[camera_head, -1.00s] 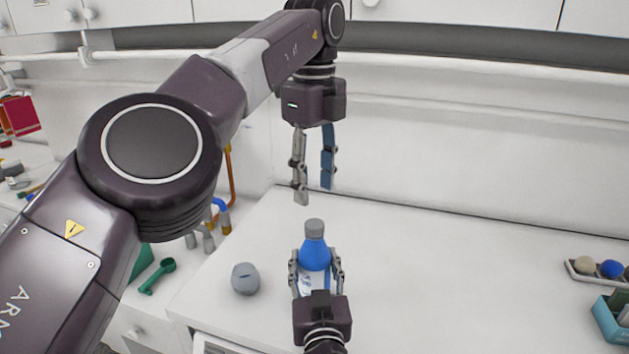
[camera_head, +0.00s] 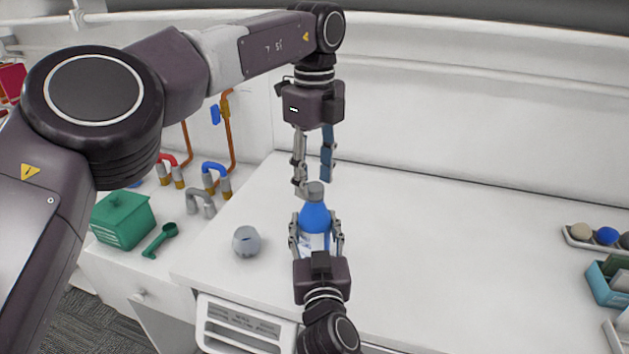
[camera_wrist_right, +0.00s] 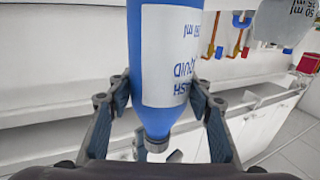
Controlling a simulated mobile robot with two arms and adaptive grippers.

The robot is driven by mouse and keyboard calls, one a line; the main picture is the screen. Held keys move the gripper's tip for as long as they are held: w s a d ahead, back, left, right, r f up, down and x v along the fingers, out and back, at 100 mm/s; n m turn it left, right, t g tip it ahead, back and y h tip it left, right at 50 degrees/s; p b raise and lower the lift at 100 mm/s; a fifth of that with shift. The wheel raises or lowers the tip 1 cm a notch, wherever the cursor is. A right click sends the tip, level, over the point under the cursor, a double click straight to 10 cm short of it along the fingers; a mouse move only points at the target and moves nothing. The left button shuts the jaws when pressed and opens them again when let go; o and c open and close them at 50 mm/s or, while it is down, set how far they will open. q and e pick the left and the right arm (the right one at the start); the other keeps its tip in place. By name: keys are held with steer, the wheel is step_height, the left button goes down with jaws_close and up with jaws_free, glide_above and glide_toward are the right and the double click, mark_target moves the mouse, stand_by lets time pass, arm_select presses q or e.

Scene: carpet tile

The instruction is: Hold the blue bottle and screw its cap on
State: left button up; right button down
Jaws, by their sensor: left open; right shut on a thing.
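The blue bottle (camera_head: 315,217) stands upright at the white counter, with a white label. The grey cap (camera_head: 316,189) sits on top of its neck; how tightly it is screwed I cannot tell. My right gripper (camera_head: 316,236) is shut on the bottle's body from the front. In the right wrist view the bottle (camera_wrist_right: 157,105) appears upside down between its two fingers, with the cap (camera_wrist_right: 156,145) at the bottom. My left gripper (camera_head: 313,184) points down from above, open, its fingertips at about cap height on either side. Whether they touch the cap is unclear.
A round grey object (camera_head: 247,241) stands left of the bottle. A green box (camera_head: 122,219) and green scoop (camera_head: 161,240) lie farther left, near coloured pipes. A tray with balls (camera_head: 590,237) and a blue bin (camera_head: 606,284) are at right. The counter between is clear.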

arm_select(q)
steer(key=shift+f, duration=0.65)
steer(key=shift+c, duration=0.4)
jaws_close()
steer(key=m, duration=1.2)
steer(key=shift+m, duration=0.3)
steer(key=m, duration=1.5)
steer(key=shift+o, duration=0.8)
jaws_free()
